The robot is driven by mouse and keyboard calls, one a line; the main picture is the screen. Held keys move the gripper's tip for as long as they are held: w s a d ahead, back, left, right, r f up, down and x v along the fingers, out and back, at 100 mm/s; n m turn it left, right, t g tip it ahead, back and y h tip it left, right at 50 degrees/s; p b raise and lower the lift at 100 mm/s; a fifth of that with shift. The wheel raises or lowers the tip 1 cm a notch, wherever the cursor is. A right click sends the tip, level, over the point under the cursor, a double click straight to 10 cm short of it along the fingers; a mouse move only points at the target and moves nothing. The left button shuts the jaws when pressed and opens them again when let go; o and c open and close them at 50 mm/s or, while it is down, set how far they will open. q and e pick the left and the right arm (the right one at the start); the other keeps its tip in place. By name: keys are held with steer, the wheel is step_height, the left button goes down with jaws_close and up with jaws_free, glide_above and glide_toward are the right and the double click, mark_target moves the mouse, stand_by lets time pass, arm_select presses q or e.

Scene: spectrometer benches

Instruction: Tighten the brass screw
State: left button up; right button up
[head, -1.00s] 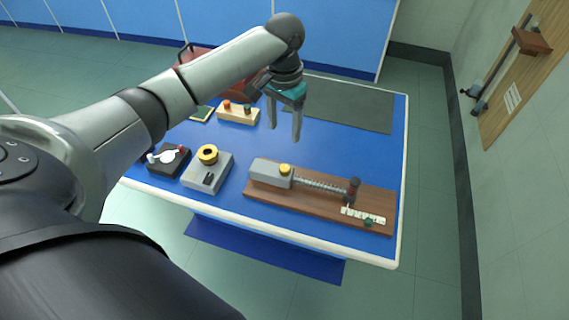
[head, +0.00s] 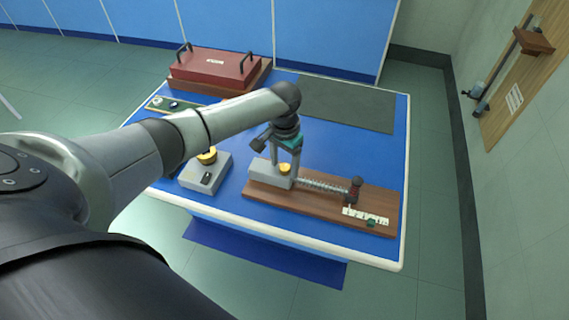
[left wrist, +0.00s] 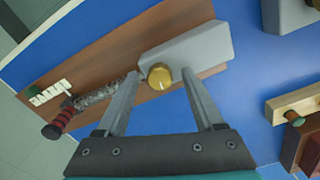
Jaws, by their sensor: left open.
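The brass screw (head: 285,169) is a round yellow knob on top of a grey block (head: 262,172) at the left end of a wooden board (head: 325,207). In the left wrist view the brass screw (left wrist: 159,76) lies beyond and between the fingertips. My left gripper (head: 284,176) is open above the block, its fingers pointing down on either side of the screw. In the left wrist view my left gripper (left wrist: 160,78) holds nothing, and I cannot tell whether a finger touches the block. My right gripper is not in view.
A coil spring (head: 322,184) runs from the block to a red-and-black handle (head: 354,190) beside a white scale (head: 365,216). A grey box with a yellow ring (head: 206,172) stands to the left. A red case (head: 214,67) and dark mat (head: 347,104) lie behind.

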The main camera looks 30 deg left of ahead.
arm_select(q)
jaws_close()
stand_by(0.5)
